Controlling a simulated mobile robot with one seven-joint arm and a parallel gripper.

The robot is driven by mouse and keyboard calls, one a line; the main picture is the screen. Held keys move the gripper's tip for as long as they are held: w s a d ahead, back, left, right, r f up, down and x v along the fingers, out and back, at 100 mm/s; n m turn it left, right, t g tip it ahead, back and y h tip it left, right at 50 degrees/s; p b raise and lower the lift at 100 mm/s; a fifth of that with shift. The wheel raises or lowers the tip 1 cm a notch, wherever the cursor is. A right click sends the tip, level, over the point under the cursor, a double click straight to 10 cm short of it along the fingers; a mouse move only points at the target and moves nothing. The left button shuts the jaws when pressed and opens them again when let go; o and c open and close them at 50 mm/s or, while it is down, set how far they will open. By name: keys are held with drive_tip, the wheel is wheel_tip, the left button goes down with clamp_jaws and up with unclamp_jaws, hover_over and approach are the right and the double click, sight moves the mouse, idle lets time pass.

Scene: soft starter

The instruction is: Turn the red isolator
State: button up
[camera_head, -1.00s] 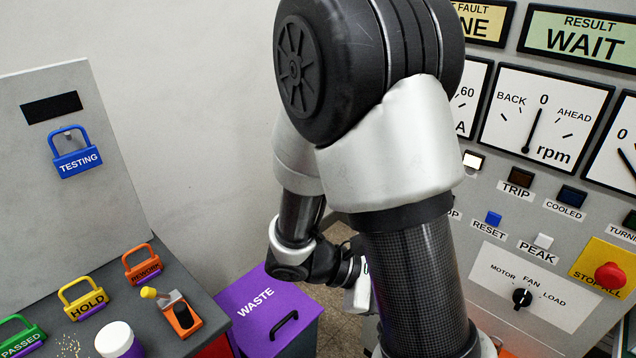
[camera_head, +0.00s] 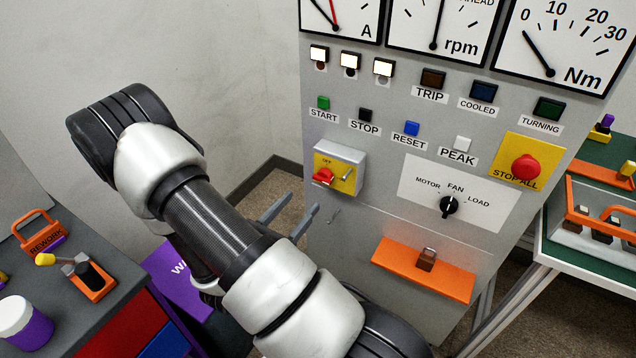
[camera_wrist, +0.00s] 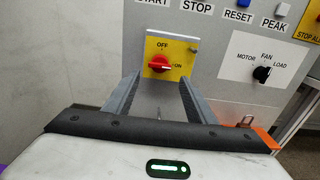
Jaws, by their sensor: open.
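The red isolator (camera_head: 323,177) is a red knob on a yellow plate, on a grey box fixed low at the left of the grey panel. In the wrist view the red isolator (camera_wrist: 159,64) has its pointer line toward ON, with OFF marked above. My gripper (camera_head: 293,211) is open and empty, in front of the panel and below and left of the knob. In the wrist view my gripper's fingers (camera_wrist: 156,84) stand either side below the knob, apart from it. The knob is not between the fingertips.
An orange shelf (camera_head: 420,269) with a padlock (camera_head: 427,259) juts from the panel below right. A black selector (camera_head: 449,206) and a red STOP ALL button (camera_head: 525,167) sit right of the isolator. A purple waste bin (camera_head: 176,283) and grey bench (camera_head: 110,285) stand left.

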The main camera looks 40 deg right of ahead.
sight(320, 179)
drive_tip(key=x, duration=1)
drive_tip(key=shift+d+b, duration=0.2)
drive_tip(key=shift+b, duration=0.15)
drive_tip(key=c, duration=0.8)
